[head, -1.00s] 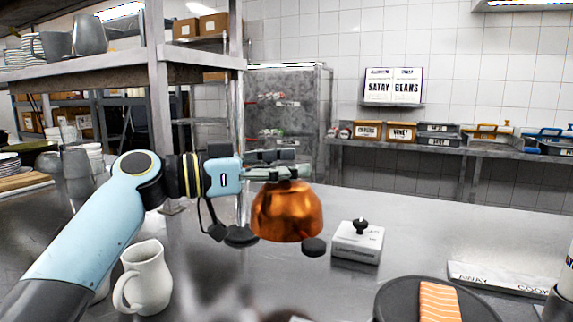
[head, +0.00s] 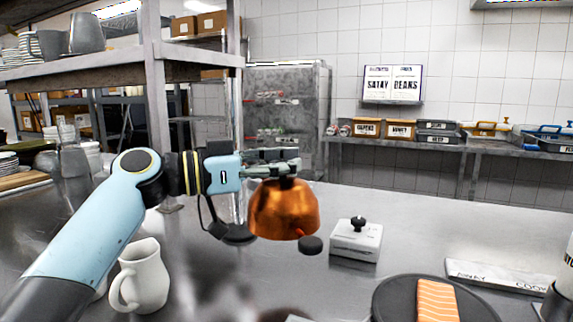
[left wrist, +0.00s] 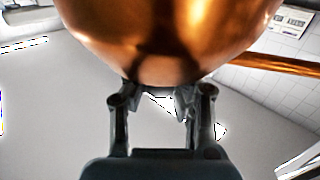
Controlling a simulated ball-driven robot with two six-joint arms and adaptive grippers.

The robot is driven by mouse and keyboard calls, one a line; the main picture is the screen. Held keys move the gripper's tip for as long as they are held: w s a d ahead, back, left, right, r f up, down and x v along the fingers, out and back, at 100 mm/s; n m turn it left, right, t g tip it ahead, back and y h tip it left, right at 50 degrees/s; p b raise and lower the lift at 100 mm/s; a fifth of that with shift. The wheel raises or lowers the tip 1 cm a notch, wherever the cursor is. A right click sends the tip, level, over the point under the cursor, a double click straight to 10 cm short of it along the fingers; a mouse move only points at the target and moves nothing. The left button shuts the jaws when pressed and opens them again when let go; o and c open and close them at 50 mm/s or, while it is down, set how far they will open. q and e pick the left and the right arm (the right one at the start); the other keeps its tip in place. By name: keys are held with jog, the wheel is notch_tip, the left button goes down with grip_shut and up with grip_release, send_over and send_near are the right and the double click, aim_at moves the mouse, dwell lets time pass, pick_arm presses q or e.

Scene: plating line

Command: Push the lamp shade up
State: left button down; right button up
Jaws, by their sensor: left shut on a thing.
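The copper dome-shaped lamp shade (head: 284,210) hangs above the steel counter in the middle of the head view. My left gripper (head: 289,166) reaches in from the left and is shut at the narrow top of the shade. In the left wrist view the copper shade (left wrist: 165,35) fills the top of the picture, just beyond the fingers of the left gripper (left wrist: 160,98). What exactly lies between the fingertips is hard to make out there. My right gripper is not in view.
A white block with a black knob (head: 356,240) stands right of the shade. A dark round plate (head: 395,300) holds a salmon piece (head: 437,300). A white jug (head: 142,277) stands under my left arm. A steel shelf (head: 110,68) rises behind it.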

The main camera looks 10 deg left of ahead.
pick_arm(q)
notch_tip(320, 180, up, 6)
jog(key=shift+f+p, duration=0.1)
jog(key=shift+p, duration=0.4)
jog(key=shift+r, duration=0.35)
